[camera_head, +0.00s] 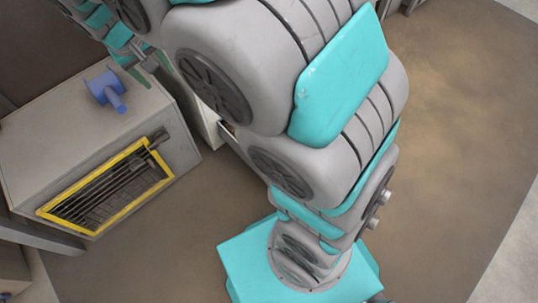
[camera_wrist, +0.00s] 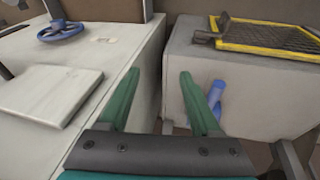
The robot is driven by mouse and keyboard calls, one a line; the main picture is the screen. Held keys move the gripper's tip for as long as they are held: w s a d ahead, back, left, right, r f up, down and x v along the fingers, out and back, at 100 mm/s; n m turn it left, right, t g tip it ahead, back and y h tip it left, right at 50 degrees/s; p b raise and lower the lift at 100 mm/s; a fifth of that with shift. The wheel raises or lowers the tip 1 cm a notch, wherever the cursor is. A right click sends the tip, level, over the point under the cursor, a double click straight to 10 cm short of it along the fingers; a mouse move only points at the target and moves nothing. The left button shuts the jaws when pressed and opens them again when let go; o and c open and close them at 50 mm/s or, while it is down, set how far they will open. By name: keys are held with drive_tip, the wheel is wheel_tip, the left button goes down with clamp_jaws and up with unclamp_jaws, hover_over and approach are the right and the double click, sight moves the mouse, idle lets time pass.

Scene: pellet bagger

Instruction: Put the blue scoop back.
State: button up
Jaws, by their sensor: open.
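The blue scoop (camera_head: 106,88) lies on top of a grey box-shaped cabinet (camera_head: 60,130) in the head view, near its far edge. It also shows in the wrist view (camera_wrist: 217,90), just right of my right finger, which overlaps part of it. My gripper (camera_wrist: 160,74) is open, its two green fingers apart with nothing between them. The fingers point at the gap between the grey cabinet and a pale cabinet on the left. My gripper is apart from the scoop.
A yellow-framed grate (camera_head: 105,188) is set in the grey cabinet, nearer than the scoop; the wrist view shows it at upper right (camera_wrist: 270,38). The pale cabinet (camera_wrist: 110,62) carries a blue handwheel (camera_wrist: 60,30) and a flat light panel (camera_wrist: 50,92). Brown floor (camera_head: 450,120) is clear at right.

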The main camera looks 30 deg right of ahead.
drive_tip(key=s+d+m+g, duration=0.1)
drive_tip(key=s+d+g, duration=0.2)
drive_tip(key=s+d, duration=1.1)
drive_tip(key=s+f+m+g+y, duration=0.1)
drive_tip(key=s+f+g, duration=0.1)
drive_tip(key=s, duration=1.6)
drive_tip(key=shift+d+y, duration=0.3)
drive_tip(key=shift+y, duration=0.1)
